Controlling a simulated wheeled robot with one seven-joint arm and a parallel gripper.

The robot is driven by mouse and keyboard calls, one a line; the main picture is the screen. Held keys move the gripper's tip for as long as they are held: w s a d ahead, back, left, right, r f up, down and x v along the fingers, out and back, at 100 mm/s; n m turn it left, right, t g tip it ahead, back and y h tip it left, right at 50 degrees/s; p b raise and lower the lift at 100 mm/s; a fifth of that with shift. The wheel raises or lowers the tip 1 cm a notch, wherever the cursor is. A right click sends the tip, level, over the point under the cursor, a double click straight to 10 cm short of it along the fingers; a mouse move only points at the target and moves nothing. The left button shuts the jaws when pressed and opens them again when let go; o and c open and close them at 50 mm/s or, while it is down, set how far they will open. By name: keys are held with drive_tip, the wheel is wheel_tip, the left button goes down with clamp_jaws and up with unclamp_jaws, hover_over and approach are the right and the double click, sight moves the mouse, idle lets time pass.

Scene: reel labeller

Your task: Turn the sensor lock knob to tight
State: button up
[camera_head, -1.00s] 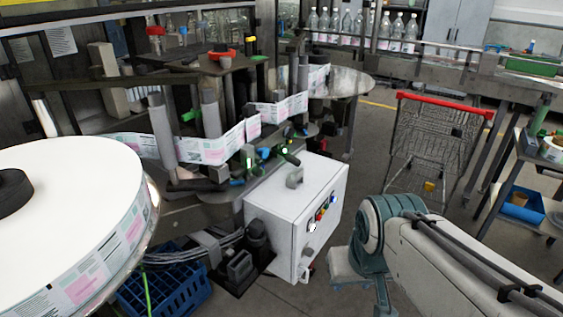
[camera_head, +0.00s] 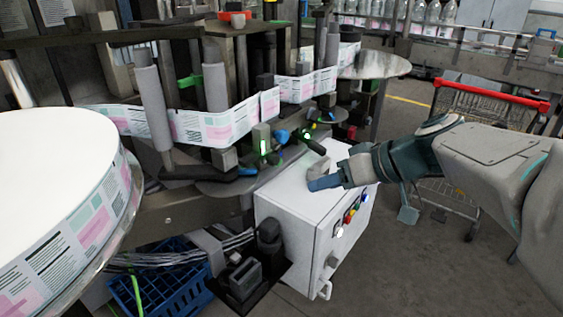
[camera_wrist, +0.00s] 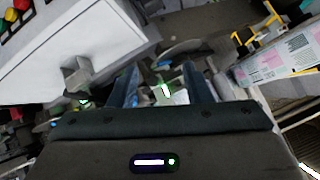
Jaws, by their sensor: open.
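The sensor area is on the labeller beside the label web, with a grey sensor block (camera_head: 262,139) showing a green light. A small blue knob (camera_head: 281,136) sits just right of it, and a black cylindrical part (camera_head: 314,145) with another green light is further right. I cannot tell for certain which part is the lock knob, or its setting. My gripper (camera_head: 322,184) is over the white cabinet, below and right of these parts, apart from them. In the wrist view my gripper (camera_wrist: 160,72) has its two blue fingers spread, with a green-lit part (camera_wrist: 166,90) seen between them and nothing held.
The white control cabinet (camera_head: 292,210) with coloured buttons is under my gripper. Its grey top handle (camera_head: 318,168) is close to the fingers. The label web (camera_head: 215,126) runs past rollers behind the sensors. A large label reel (camera_head: 50,170) fills the left. A trolley (camera_head: 490,100) stands right.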

sight(277, 159)
drive_tip(key=w+d+r+n+t+y+b, duration=0.1)
drive_tip(key=w+r+n+t+y+b, duration=0.15)
drive_tip(key=w, duration=0.35)
drive_tip(key=x, duration=0.4)
drive_tip(key=p+x, duration=0.1)
drive_tip(key=x, duration=0.8)
drive_tip(key=shift+a+f, duration=0.25)
drive_tip(key=shift+f, duration=0.2)
clamp_jaws()
